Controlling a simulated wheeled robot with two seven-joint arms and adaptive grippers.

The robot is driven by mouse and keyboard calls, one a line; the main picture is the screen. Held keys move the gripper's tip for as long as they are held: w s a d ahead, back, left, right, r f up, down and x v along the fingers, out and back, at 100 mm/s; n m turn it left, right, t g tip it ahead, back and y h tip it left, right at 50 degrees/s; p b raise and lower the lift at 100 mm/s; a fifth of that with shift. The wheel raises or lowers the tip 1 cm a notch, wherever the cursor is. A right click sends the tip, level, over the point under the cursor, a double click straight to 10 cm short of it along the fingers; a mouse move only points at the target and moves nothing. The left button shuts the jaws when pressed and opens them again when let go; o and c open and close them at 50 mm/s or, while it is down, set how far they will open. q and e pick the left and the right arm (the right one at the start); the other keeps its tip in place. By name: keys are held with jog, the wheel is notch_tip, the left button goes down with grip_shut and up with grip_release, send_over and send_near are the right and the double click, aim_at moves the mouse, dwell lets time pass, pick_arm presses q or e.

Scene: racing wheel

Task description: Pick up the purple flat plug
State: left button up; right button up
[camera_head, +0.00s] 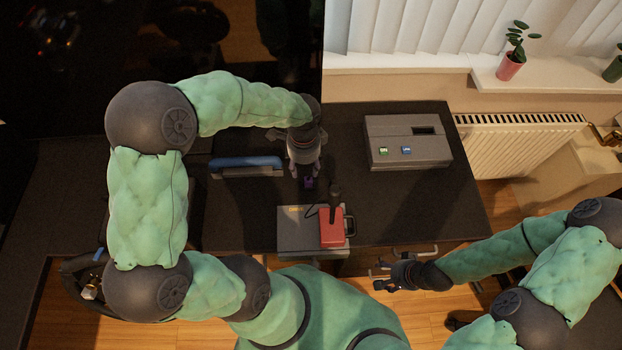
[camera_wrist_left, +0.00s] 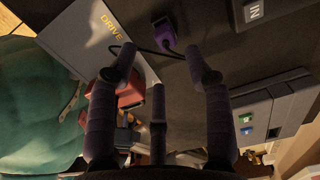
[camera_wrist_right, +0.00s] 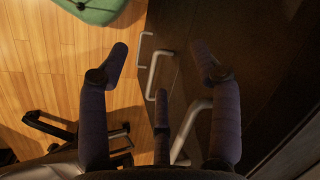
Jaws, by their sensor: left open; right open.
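The purple flat plug (camera_head: 308,183) lies on the dark tabletop, just behind the grey box marked DRIVE. In the left wrist view the plug (camera_wrist_left: 163,31) sits beyond the fingertips, with a dark cable running from it. My left gripper (camera_head: 306,172) is open and empty above the tabletop, close to the plug and apart from it in the left wrist view (camera_wrist_left: 161,63). My right gripper (camera_head: 381,275) is open and empty off the table's front edge, over the floor; it also shows in the right wrist view (camera_wrist_right: 158,62).
The grey DRIVE box (camera_head: 292,219) carries a red block with a dark lever (camera_head: 332,228). A grey console (camera_head: 380,130) with green and blue buttons stands at the back right. A blue-topped bar (camera_head: 246,164) lies left of my left gripper. Drawer handles (camera_wrist_right: 154,78) are near my right gripper.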

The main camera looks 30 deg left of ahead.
aim_at(307, 179)
pick_arm(q)
notch_tip(307, 179, down, 4)
jog(key=shift+f+b, duration=0.1)
jog(key=shift+b, duration=0.5)
jog(key=f, duration=0.1)
jog(key=f+b, duration=0.1)
jog(key=f, duration=0.1)
jog(key=f+b, duration=0.1)
jog(key=shift+w+d+f, duration=0.15)
jog(key=shift+w+f, duration=0.2)
jog(key=shift+f, duration=0.05)
jog(key=shift+c, duration=0.3)
jog(key=c, duration=0.9)
